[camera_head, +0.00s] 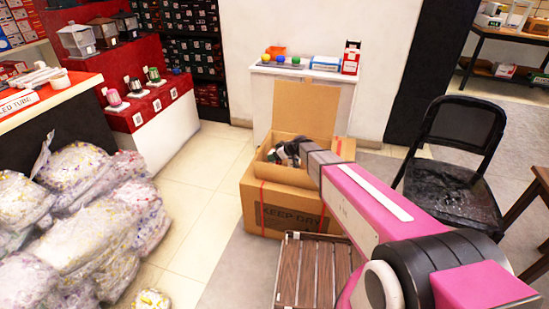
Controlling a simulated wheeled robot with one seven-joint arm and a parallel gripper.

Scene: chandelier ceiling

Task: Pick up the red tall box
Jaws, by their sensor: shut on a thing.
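The red tall box (351,57) stands upright on the right end of a white cabinet top (300,72) against the back wall. My arm reaches in from the lower right. My gripper (285,153) is a small dark shape at the arm's end, over the open cardboard carton (282,212). It is well in front of and below the red tall box and apart from it. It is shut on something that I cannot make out. Its fingertips are unclear against the dark contents of the carton.
A blue-and-white box (325,63), an orange box (275,50) and small coloured balls share the cabinet top. The carton's raised flap (305,105) stands before the cabinet. A slatted crate (310,272) is in front, a black chair (455,150) right, stuffed bags (85,215) left.

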